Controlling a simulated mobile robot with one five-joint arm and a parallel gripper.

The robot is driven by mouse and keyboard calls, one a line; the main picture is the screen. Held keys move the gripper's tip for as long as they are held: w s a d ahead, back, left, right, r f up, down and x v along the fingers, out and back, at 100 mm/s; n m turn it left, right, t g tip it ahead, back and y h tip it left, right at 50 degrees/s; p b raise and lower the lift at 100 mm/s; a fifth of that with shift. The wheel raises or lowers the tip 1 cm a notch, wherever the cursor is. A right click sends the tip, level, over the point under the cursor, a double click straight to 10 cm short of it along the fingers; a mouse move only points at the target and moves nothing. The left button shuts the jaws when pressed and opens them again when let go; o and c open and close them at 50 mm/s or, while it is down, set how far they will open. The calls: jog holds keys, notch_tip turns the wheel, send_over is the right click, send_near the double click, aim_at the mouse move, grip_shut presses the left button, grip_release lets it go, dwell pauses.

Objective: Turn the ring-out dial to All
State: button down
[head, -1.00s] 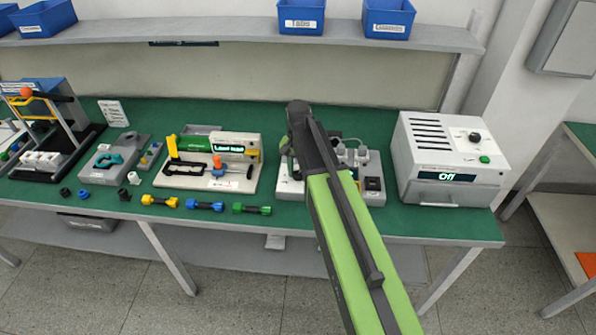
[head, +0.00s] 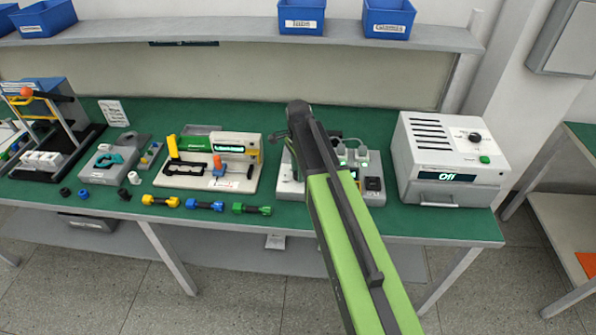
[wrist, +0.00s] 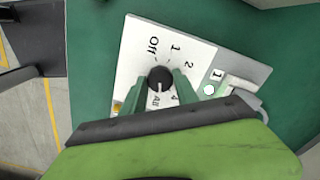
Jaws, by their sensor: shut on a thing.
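The ring-out dial (wrist: 159,73) is a round black knob with a white pointer line, on a white panel (wrist: 138,62) in the wrist view. Off, 1, 2, 4 and All are readable around it; my gripper hides part of the scale. The pointer faces down the picture, roughly at All. My gripper (wrist: 159,84) is shut on the dial, one green finger on each side. In the head view the grey-white ring-out unit (head: 289,187) stands on the bench behind my arm, which hides the dial and fingertips.
A white oven-like box (head: 420,160) reading Off stands right of the unit. A fixture with a green-lit display (head: 231,149) stands left of it. Yellow, blue and green connectors (head: 205,206) lie along the front edge of the green bench (head: 320,219). A shelf (head: 240,39) with blue bins runs above.

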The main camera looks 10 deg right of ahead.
jog(key=shift+m, duration=0.7)
jog(key=c, duration=0.9)
grip_release()
jog(key=shift+c, duration=0.2)
jog(key=shift+r, duration=0.1)
notch_tip(320, 180, up, 17)
jog(key=p, duration=1.7)
jog(key=shift+r, duration=0.1)
